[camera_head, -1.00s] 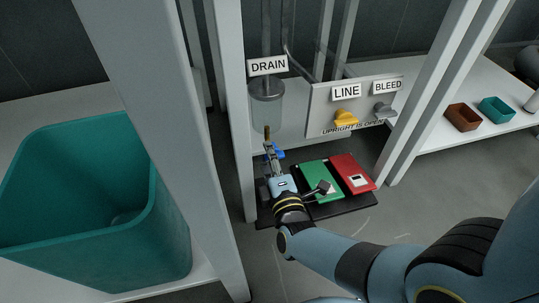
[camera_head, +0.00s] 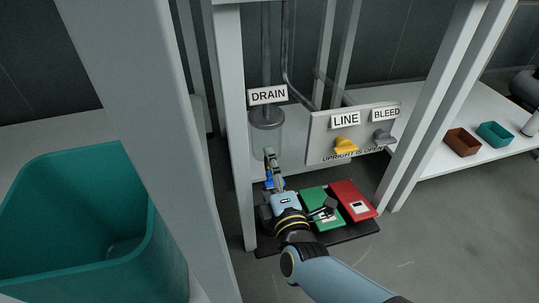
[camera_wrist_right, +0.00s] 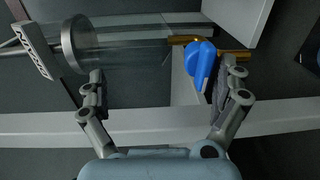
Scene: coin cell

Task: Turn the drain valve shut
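The DRAIN label (camera_head: 267,95) is on a clear cylinder with a grey cap (camera_head: 267,117). In the right wrist view the blue valve handle (camera_wrist_right: 201,63) sits on a brass pipe (camera_wrist_right: 235,55) beyond the cylinder's end. A bit of blue handle (camera_head: 268,181) shows beside my right gripper (camera_head: 271,158) in the head view, mostly hidden. My right gripper is open in the wrist view (camera_wrist_right: 163,78), fingers wide apart. The handle lies near the right-hand finger, which overlaps its edge; contact cannot be told. My left gripper is out of view.
A panel holds a yellow LINE handle (camera_head: 345,144) and a grey BLEED handle (camera_head: 384,137). Green (camera_head: 318,194) and red (camera_head: 352,199) items lie on a dark mat below. White frame posts (camera_head: 230,150) stand close left of my right gripper. A teal bin (camera_head: 75,215) stands at left.

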